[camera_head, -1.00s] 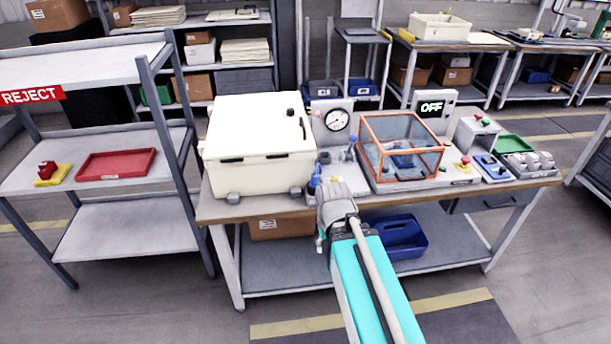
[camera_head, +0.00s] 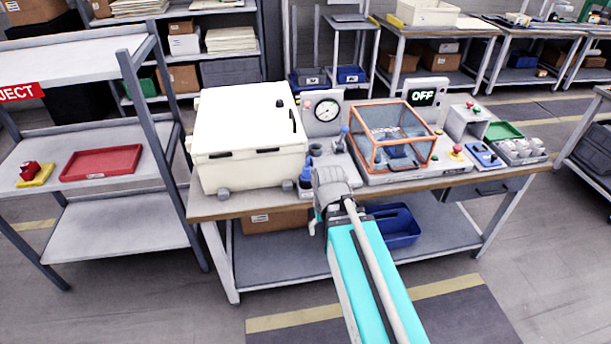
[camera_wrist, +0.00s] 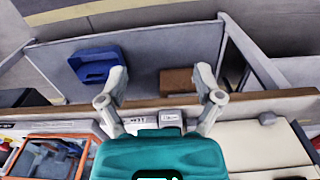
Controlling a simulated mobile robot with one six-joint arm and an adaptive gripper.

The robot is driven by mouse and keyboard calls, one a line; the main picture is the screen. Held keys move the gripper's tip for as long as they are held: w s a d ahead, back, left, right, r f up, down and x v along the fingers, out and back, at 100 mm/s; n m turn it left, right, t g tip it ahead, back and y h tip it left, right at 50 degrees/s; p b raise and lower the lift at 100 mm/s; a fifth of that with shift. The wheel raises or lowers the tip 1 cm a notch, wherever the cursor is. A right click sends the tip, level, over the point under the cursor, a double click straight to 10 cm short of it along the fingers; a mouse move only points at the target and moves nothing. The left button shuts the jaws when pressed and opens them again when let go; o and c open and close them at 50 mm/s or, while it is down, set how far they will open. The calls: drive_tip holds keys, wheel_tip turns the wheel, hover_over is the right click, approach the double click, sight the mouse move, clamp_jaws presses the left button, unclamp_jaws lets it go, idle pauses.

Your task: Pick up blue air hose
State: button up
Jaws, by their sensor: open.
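A small blue piece (camera_head: 306,176), which may be the blue air hose, shows at the bench's front edge, between the white box and my wrist. It is too small to make out its shape, and I cannot pick it out in the wrist view. My gripper (camera_wrist: 162,85) is open and empty, its fingers spread over the bench's front edge. In the head view it is mostly hidden by my wrist, with one finger showing just left of it. A grey block (camera_wrist: 160,115) lies below the fingers in the wrist view.
The workbench (camera_head: 245,205) carries a white box (camera_head: 250,135), a pressure gauge (camera_head: 327,109), an orange-framed clear case (camera_head: 395,137) and an OFF display (camera_head: 423,97). A blue bin (camera_head: 398,228) and a cardboard box (camera_head: 275,220) are on the lower shelf. A REJECT rack (camera_head: 120,245) stands left.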

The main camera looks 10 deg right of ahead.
drive_tip(key=w+r+m+p, duration=0.3)
drive_tip(key=w+m, duration=0.2)
drive_tip(key=w, duration=0.2)
drive_tip(key=w+r+m+p, duration=0.2)
drive_tip(key=w+r+m, duration=0.15)
drive_tip(key=w, duration=0.35)
wheel_tip(320, 180, up, 4)
drive_tip(key=m+p, duration=0.6)
drive_tip(key=m, duration=0.5)
hover_over(307, 167)
drive_tip(key=shift+a+r, duration=0.15)
drive_tip(key=shift+a, duration=0.05)
drive_tip(key=shift+b, duration=0.35)
wheel_tip(307, 167, down, 9)
drive_tip(key=b, duration=0.8)
drive_tip(key=shift+r, duration=0.15)
drive_tip(key=shift+d+f+b, duration=0.1)
drive_tip(key=shift+f+b, duration=2.5)
drive_tip(key=shift+b, duration=0.2)
drive_tip(key=shift+d, duration=0.1)
drive_tip(key=shift+c, duration=0.2)
